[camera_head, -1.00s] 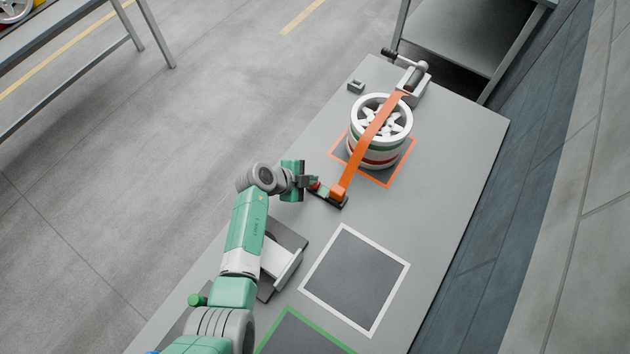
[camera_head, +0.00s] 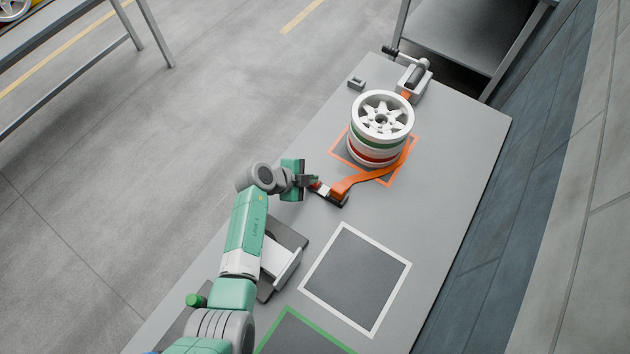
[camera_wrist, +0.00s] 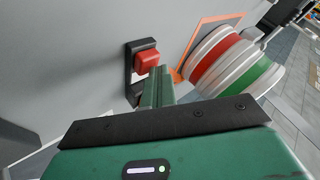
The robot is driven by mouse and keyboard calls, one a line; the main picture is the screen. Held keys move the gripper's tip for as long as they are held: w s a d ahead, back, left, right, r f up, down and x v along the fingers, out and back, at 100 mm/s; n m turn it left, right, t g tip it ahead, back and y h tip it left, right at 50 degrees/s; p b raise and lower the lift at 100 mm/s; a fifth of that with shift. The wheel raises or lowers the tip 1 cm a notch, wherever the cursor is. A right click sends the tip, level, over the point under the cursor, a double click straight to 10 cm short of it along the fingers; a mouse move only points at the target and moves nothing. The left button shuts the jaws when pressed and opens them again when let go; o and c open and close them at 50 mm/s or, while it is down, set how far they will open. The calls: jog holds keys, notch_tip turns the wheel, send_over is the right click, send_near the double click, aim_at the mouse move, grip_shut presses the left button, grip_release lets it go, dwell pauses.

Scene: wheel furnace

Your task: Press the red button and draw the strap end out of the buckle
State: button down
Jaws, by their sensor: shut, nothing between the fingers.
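The orange strap (camera_head: 377,173) runs slack from the buckle (camera_head: 333,197) along the right side of the wheel stack (camera_head: 383,115), off its top. Its near end is at the buckle; whether it is still inside cannot be told. My gripper (camera_head: 312,182) is shut and empty, low at the buckle's left side by the red button (camera_head: 322,188). In the wrist view the closed fingers (camera_wrist: 155,84) reach to the red button (camera_wrist: 147,62) in its black housing (camera_wrist: 134,80); contact cannot be told.
A ratchet-like device (camera_head: 413,76) stands at the table's far end, with a small grey block (camera_head: 356,83) to its left. The wheels stand in the orange square (camera_head: 337,149). The white-framed square (camera_head: 355,280) is empty.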

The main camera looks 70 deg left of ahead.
jog(key=shift+s+d+f+b, duration=0.1)
jog(key=shift+s+f+b, duration=0.05)
jog(key=shift+f+b, duration=0.55)
jog(key=shift+s+d+f+b, duration=0.1)
jog(key=shift+f+b, duration=0.35)
jog(key=shift+f, duration=0.3)
dwell(0.5)
jog(key=shift+a, duration=0.1)
jog(key=shift+w+a+r+p, duration=0.1)
jog(key=shift+w+r+p, duration=0.1)
jog(key=shift+r+p, duration=0.55)
jog(key=shift+r, duration=0.1)
jog(key=shift+s+r, duration=0.1)
jog(key=shift+r, duration=0.05)
jog(key=shift+d+r, duration=0.2)
jog(key=shift+r, duration=0.05)
notch_tip(320, 180, up, 6)
jog(key=p, duration=0.3)
jog(key=shift+s+d+f, duration=0.1)
jog(key=shift+s, duration=0.05)
